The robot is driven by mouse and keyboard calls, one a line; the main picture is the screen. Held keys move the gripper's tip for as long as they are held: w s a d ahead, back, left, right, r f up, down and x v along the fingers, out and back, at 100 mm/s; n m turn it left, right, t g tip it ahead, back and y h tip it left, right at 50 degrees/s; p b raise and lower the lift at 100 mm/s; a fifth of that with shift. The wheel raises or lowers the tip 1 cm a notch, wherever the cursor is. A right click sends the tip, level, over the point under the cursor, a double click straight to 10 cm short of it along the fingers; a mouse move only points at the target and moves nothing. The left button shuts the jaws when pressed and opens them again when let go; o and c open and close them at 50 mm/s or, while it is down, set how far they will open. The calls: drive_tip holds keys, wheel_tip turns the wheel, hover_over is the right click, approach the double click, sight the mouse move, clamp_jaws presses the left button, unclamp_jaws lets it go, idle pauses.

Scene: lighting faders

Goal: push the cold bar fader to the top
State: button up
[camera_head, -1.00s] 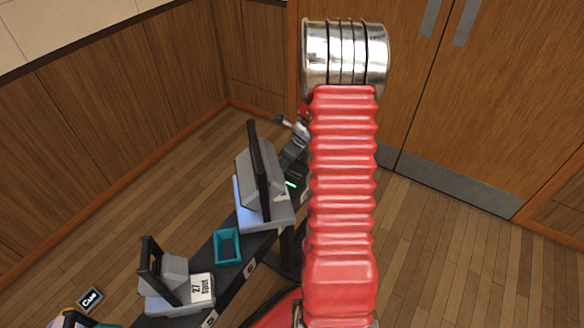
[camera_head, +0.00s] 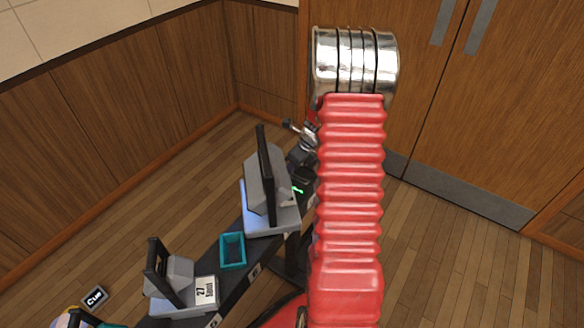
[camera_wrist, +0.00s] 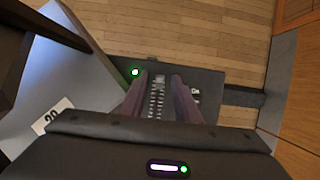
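In the wrist view, my gripper (camera_wrist: 160,78) has its two fingers apart, with no held object visible between the tips. A ribbed, ladder-like metallic strip (camera_wrist: 157,98) shows between the fingers, over a dark panel (camera_wrist: 211,80). I cannot tell whether the strip is part of the cold bar fader, or whether a finger touches anything. No cold bar label is readable. In the head view, my red arm hides part of the bench, and the small grey and dark parts beside it (camera_head: 303,140) seem to be my gripper.
A green light (camera_wrist: 135,72) glows left of the fingers. A grey housing with a "20" label (camera_wrist: 52,115) stands left. The dark bench (camera_head: 232,284) carries a teal tray (camera_head: 233,251), a tall grey unit (camera_head: 266,182) and a unit labelled 27 (camera_head: 180,284).

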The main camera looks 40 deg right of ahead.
drive_tip(key=v, duration=1.3)
drive_tip(key=shift+r, duration=0.25)
drive_tip(key=shift+s, duration=0.15)
